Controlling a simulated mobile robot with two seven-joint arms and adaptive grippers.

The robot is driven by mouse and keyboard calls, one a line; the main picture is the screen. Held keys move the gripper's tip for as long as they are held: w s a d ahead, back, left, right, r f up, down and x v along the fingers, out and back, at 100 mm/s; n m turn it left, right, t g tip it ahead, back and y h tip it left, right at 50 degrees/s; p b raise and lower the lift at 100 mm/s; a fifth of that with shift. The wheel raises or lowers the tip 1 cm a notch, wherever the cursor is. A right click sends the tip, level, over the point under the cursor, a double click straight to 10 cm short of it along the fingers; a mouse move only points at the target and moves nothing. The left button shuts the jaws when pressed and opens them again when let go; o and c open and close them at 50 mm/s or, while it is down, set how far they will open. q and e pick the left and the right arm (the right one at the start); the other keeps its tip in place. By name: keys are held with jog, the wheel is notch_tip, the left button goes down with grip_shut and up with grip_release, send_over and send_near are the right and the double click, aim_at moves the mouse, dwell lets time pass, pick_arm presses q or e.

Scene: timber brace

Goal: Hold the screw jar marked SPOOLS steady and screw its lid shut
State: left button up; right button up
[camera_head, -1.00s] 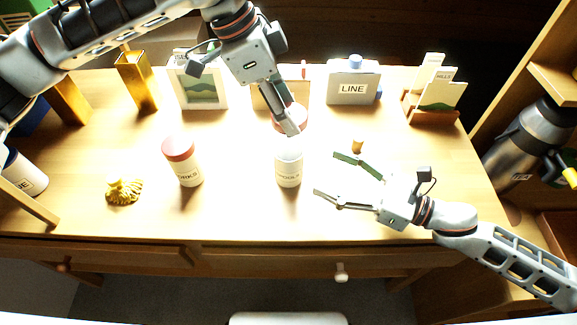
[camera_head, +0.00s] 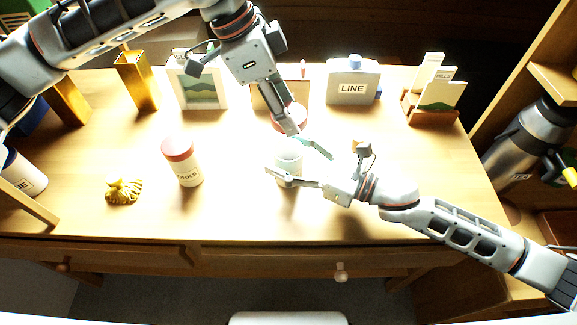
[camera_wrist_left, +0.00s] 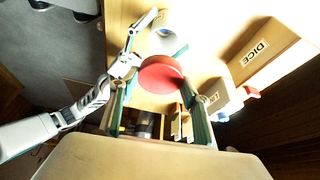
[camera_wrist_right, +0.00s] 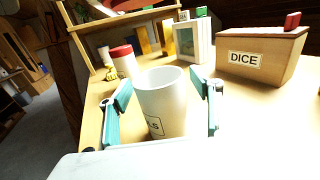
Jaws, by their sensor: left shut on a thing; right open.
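The open white screw jar (camera_head: 289,165) stands upright on the desk; in the right wrist view the jar (camera_wrist_right: 163,100) shows its open mouth and part of its label. My right gripper (camera_head: 299,161) is open, with its fingers on either side of the jar; I cannot tell if they touch it. My left gripper (camera_head: 290,131) is shut on the red lid (camera_head: 288,113), above and behind the jar. In the left wrist view the red lid (camera_wrist_left: 160,75) sits between the fingers, with the jar (camera_wrist_left: 168,42) beyond it.
Another jar with a red lid (camera_head: 182,163) stands to the left, beside a yellow tasselled thing (camera_head: 122,191). A DICE box (camera_wrist_right: 262,56), a picture frame (camera_head: 201,91), a LINE container (camera_head: 352,84) and a card holder (camera_head: 434,112) stand behind. The front right of the desk is clear.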

jog(key=shift+c, duration=0.5)
jog(key=c, duration=1.6)
pick_arm(q)
jog(key=shift+f, duration=2.6)
pick_arm(e)
jog(key=shift+c, duration=0.2)
pick_arm(q)
jog(key=shift+f, duration=0.85)
jog(key=shift+f, duration=0.55)
